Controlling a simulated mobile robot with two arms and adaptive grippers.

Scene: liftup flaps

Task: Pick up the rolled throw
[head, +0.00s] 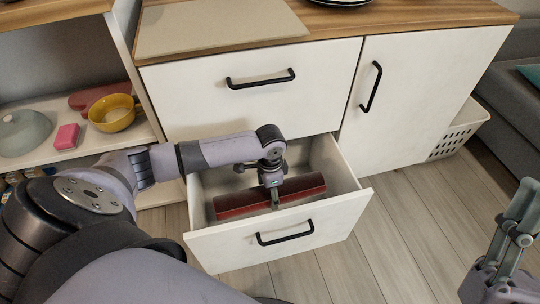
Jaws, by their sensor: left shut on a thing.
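The rolled throw (300,187) is a dark red roll lying across the inside of the open lower drawer (350,208). My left gripper (274,198) reaches down into the drawer from above and is shut on the throw near its middle. The gripper hides a small part of the roll. I cannot tell whether the roll touches the drawer floor. Part of my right gripper (516,225) shows at the right edge, away from the drawer. Whether it is open or shut is unclear.
A closed drawer (200,95) and a closed door (425,90) flank the open drawer above and to the right. An open shelf at left holds a yellow bowl (112,113), a pink block (67,137) and a grey-green bowl (25,132). A white basket (462,128) stands right. The front floor is clear.

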